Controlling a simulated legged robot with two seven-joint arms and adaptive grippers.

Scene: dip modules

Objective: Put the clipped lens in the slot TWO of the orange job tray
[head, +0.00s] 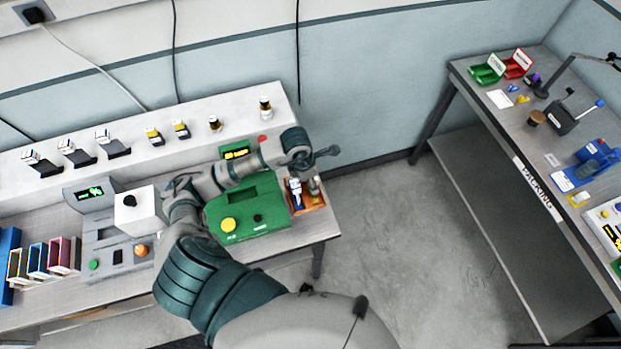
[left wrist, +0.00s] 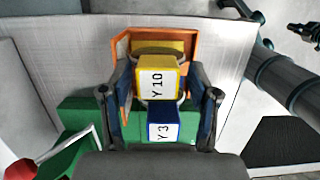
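The orange job tray (head: 319,201) stands at the right end of the left bench, beside a green machine; in the left wrist view its orange wall (left wrist: 121,45) shows beyond the blocks. A yellow block marked Y 10 (left wrist: 157,79) and a blue block marked Y 3 (left wrist: 164,125) show there; the blue one also shows in the head view (head: 295,188). A grey rim shows around the yellow block. The slot markings are hidden.
The green machine (head: 250,206) stands left of the tray, under my left arm. A raised white shelf (head: 190,148) behind carries several small parts. A grey machine (head: 104,235) and coloured bins (head: 40,258) stand further left. The packing table (head: 535,150) is at right, across open floor.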

